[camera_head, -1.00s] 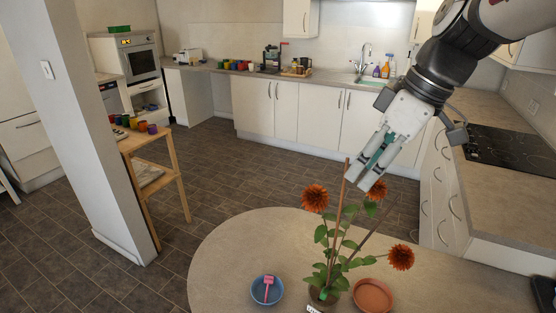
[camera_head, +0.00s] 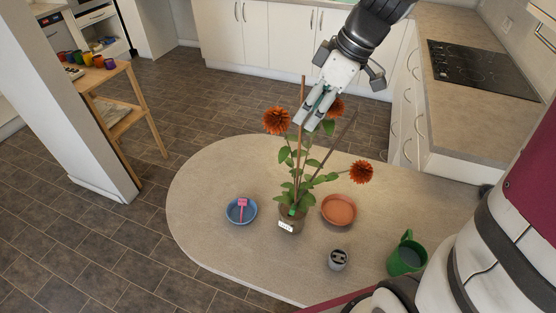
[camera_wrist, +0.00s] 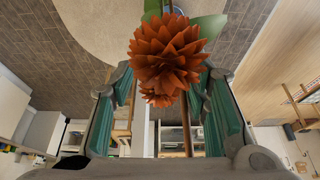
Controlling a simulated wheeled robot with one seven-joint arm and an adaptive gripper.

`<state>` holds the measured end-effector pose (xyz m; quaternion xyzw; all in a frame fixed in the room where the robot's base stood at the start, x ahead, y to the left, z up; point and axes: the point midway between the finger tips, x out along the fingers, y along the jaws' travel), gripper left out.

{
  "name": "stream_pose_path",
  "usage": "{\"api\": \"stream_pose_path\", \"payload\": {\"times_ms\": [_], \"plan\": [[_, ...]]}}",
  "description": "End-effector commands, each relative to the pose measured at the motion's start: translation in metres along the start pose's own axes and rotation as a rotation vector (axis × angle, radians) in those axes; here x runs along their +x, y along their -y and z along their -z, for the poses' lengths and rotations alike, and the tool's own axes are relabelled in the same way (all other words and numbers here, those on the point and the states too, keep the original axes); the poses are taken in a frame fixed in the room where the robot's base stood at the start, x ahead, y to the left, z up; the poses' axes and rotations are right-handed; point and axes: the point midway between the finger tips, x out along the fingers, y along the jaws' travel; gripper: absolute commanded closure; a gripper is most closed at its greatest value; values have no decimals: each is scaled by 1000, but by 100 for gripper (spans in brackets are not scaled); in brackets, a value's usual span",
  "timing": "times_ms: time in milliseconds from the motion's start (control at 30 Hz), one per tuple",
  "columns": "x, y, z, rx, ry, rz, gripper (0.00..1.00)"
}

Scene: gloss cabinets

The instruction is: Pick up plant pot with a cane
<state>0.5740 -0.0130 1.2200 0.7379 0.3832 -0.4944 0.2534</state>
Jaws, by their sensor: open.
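The plant pot (camera_head: 290,221) stands upright on the rounded table, with a white label on its front. It holds a leafy plant with orange-red flowers (camera_head: 277,120), a thin brown cane (camera_head: 301,100) and a second slanting stick. My gripper (camera_head: 313,117) is above the pot among the flowers, beside the upper cane. In the wrist view my gripper (camera_wrist: 170,110) is open, with green-lined fingers either side of an orange flower (camera_wrist: 167,50). A brown stem or cane (camera_wrist: 186,125) shows below the flower between the fingers; I cannot tell which. The pot is hidden there.
A blue saucer (camera_head: 232,216) with a pink tag lies left of the pot. A terracotta saucer (camera_head: 339,210) is close at its right. A small grey pot (camera_head: 338,260) and a green watering can (camera_head: 407,257) stand nearer. The table's left side is clear.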

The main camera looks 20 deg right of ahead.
Motion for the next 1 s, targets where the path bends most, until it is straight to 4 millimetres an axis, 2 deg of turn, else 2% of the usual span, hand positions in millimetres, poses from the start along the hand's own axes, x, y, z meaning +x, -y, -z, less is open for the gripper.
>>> {"api": "stream_pose_path", "payload": {"times_ms": [300, 567, 600, 767, 800, 1000], "plan": [[38, -1, 1, 2, 0, 2, 57], [42, -1, 2, 1, 0, 0, 57], [42, -1, 2, 1, 0, 0, 59], [42, -1, 2, 1, 0, 0, 96], [42, -1, 2, 1, 0, 0, 100], [42, -2, 2, 1, -1, 0, 100]]}}
